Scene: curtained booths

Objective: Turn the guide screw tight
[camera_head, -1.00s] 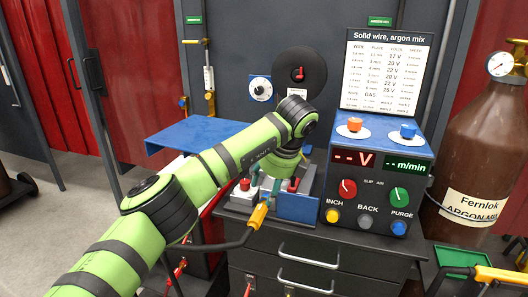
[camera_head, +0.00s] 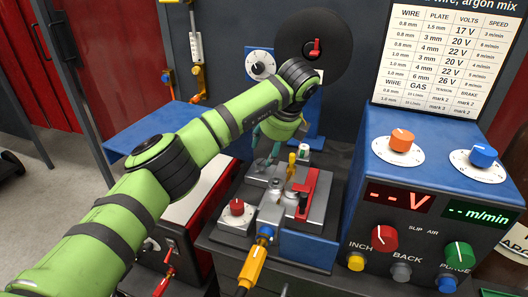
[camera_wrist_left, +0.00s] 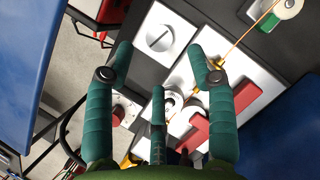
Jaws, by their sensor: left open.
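My left gripper (camera_head: 266,148) has teal fingers that are spread apart above the grey feeder block (camera_head: 318,213). In the left wrist view the open fingers (camera_wrist_left: 160,62) have nothing between them. A round pale disc with a straight slot (camera_wrist_left: 159,38), which looks like the guide screw, sits on a square plate just beyond the fingertips, apart from them. In the head view I cannot make this disc out near the fingers. A red lever (camera_head: 306,194) lies on the block and also shows in the left wrist view (camera_wrist_left: 202,133). My right gripper is not in view.
A red knob (camera_head: 237,207) and a yellow cable connector (camera_head: 254,264) are at the block's front. The control box (camera_head: 432,165) stands close on the right. A black spool (camera_head: 308,38) hangs behind. A blue shelf (camera_head: 150,134) is at left.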

